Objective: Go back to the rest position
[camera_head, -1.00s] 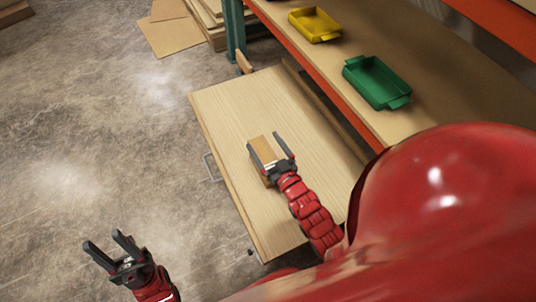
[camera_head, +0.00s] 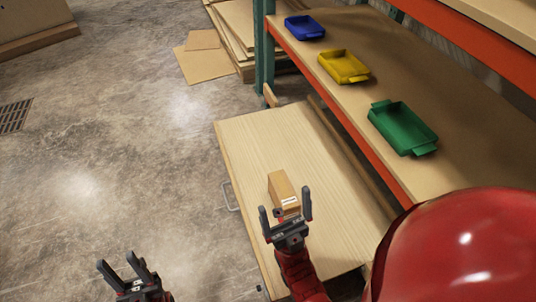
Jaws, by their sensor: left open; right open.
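My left gripper (camera_head: 121,274) is open and empty, low at the left over the bare floor. My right gripper (camera_head: 285,206) is open, above the wooden table top (camera_head: 252,142). A small brown cardboard box (camera_head: 281,184) with a white label lies on the table top, just beyond the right gripper's fingertips in the picture. The near end of the box is partly covered by the gripper. The box is not held between the fingers, and whether a finger touches it I cannot tell.
A shelf with an orange beam (camera_head: 345,125) runs along the right. It bears a blue tray (camera_head: 304,28), a yellow tray (camera_head: 343,67) and a green tray (camera_head: 402,128). Boards (camera_head: 208,64) lie on the floor behind the table.

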